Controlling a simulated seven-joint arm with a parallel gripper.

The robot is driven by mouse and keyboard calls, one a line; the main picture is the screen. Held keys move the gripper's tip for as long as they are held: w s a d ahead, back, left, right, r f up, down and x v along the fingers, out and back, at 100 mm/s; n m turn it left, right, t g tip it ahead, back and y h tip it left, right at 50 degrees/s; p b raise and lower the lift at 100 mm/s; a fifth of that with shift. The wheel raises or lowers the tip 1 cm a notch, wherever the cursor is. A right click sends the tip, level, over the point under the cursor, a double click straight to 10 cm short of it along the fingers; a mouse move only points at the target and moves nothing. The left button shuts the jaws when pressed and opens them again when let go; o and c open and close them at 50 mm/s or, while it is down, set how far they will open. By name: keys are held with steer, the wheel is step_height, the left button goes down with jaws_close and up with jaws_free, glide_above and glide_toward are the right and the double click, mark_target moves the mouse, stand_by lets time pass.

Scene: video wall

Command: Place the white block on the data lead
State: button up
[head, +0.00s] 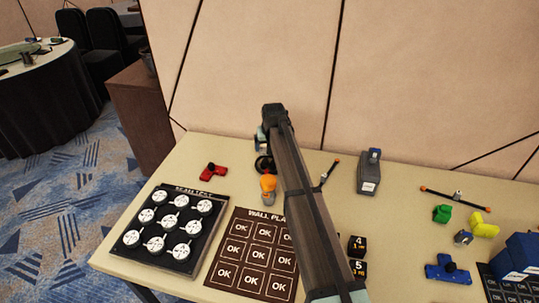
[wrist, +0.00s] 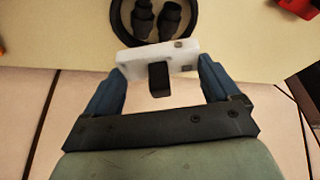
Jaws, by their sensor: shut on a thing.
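A white block (wrist: 150,58) with a dark tab on its face is between the two blue fingers of my gripper (wrist: 158,72) in the wrist view. The fingers are shut on its ends. The data lead (wrist: 170,22) is a black coil with two dark plugs inside it, lying on the table at the top of that view. The block overlaps the near edge of the coil in the picture; I cannot tell how high above it. In the head view the data lead (head: 263,165) lies just below my gripper (head: 261,143), near the wall; the block is not clear there.
An orange bulb-like piece (head: 268,184) stands close in front of the lead. A red piece (head: 213,172) lies to the left and a grey device (head: 369,174) to the right. The black tray (head: 222,205) of white discs and the brown OK board (head: 234,217) lie nearer.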

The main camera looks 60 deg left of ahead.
mark_target(269, 161)
steer(key=shift+f, duration=2.2)
steer(key=shift+f, duration=0.15)
steer(key=o, duration=0.9)
steer(key=shift+o, duration=0.2)
steer(key=v, duration=1.2)
steer(key=shift+s, duration=0.1)
